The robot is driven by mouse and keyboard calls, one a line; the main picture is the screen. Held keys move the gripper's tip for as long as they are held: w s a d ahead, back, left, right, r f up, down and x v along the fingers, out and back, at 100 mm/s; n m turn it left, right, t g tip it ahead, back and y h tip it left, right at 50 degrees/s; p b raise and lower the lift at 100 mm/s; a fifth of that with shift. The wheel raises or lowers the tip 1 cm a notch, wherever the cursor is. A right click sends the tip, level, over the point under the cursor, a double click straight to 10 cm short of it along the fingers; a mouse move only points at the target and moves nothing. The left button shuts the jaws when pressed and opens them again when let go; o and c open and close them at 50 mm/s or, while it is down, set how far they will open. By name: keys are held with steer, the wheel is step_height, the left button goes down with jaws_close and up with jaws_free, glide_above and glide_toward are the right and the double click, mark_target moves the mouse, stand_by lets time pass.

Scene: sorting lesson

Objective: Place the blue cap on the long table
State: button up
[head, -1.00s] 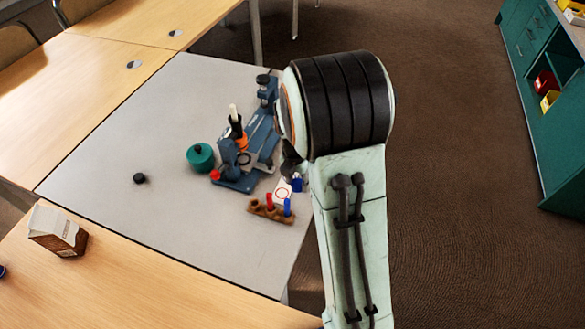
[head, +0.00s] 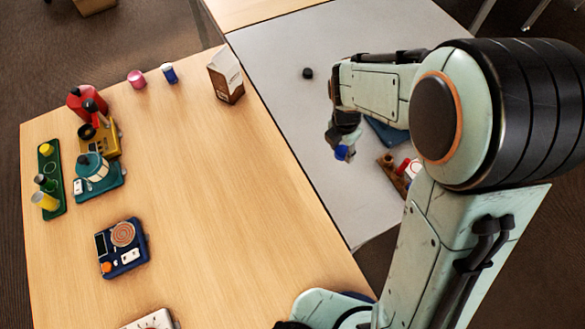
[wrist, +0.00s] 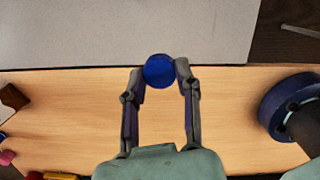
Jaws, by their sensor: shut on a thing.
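The blue cap (head: 341,152) is a small blue round piece at the tip of my gripper (head: 343,142). In the wrist view, the blue cap (wrist: 159,71) sits between the fingertips of my gripper (wrist: 160,74), which is shut on it. In the head view it appears over the grey table (head: 290,45), near the edge of the long wooden table (head: 220,200). The wrist view shows it in line with the strip near both tables' edges. Its exact height above them is hard to tell.
A carton (head: 226,77), a pink cup (head: 136,79) and a blue can (head: 169,72) stand at the wooden table's far side. Several devices line its left side. Its middle and right are clear. A wooden rack (head: 391,177) and a black knob (head: 308,73) are on the grey table.

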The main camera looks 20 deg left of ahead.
steer(key=s+a+n, duration=0.5)
steer(key=s+a, duration=0.4)
steer(key=a, duration=0.4)
steer(key=shift+a+y, duration=0.3)
steer(key=shift+a, duration=0.1)
steer(key=s+a+n, duration=0.1)
steer(key=s+a, duration=0.1)
steer(key=s, duration=0.1)
steer(key=s+a+n, duration=0.1)
steer(key=s+a, duration=0.1)
steer(key=s, duration=0.1)
steer(key=s+a+n, duration=0.2)
steer(key=shift+s+y, duration=0.3)
steer(key=shift+s, duration=0.1)
glide_above(190, 188)
steer(key=d, duration=0.1)
steer(key=f, duration=0.8)
steer(key=shift+s+f, duration=0.4)
steer(key=shift+w+a+f, duration=0.2)
steer(key=shift+a+f, duration=0.15)
steer(key=shift+f, duration=0.15)
steer(key=shift+a+f, duration=0.15)
steer(key=shift+f, duration=1.5)
steer(key=shift+f, duration=0.1)
steer(key=o, duration=0.7)
steer(key=shift+c, duration=0.2)
